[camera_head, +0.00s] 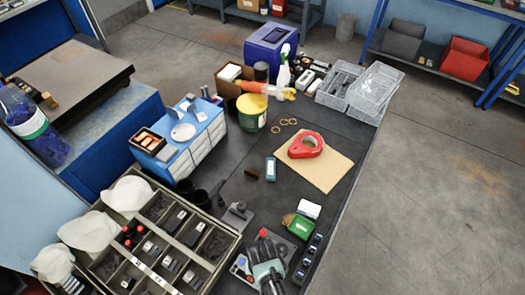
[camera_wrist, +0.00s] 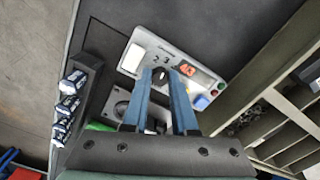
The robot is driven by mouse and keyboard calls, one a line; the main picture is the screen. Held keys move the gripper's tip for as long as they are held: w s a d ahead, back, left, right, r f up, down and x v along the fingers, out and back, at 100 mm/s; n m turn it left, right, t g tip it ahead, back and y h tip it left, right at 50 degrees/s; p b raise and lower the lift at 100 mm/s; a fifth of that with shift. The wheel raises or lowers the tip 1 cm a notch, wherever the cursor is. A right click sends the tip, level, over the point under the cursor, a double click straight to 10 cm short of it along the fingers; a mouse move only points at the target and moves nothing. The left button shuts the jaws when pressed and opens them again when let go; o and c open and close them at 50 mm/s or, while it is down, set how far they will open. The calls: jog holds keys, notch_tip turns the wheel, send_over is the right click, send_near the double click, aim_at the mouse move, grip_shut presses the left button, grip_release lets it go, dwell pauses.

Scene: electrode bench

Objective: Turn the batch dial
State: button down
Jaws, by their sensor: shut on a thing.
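The batch dial (camera_wrist: 160,76) is a small dark knob on a light grey panel (camera_wrist: 139,40), with the numbers 2 and 3 printed beside it. An orange lit display (camera_wrist: 188,70) on the panel seems to read 43. My gripper (camera_wrist: 161,78) has its two blue fingers on either side of the dial, shut on it; the fingers hide part of the knob. In the head view my gripper (camera_head: 266,268) is at the near end of the bench and covers most of the panel (camera_head: 240,267); the dial is hidden there.
A compartment tray (camera_head: 228,246) with dark blocks stands close to the left of the panel. A narrow rack (camera_head: 302,274) of small parts and a green pouch (camera_head: 297,225) lie to the right. Farther off are a red tape dispenser (camera_head: 306,145) and a tan board (camera_head: 327,167).

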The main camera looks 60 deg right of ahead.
jog(key=shift+m, duration=0.3)
jog(key=c, duration=0.7)
grip_release()
jog(key=shift+s, duration=0.1)
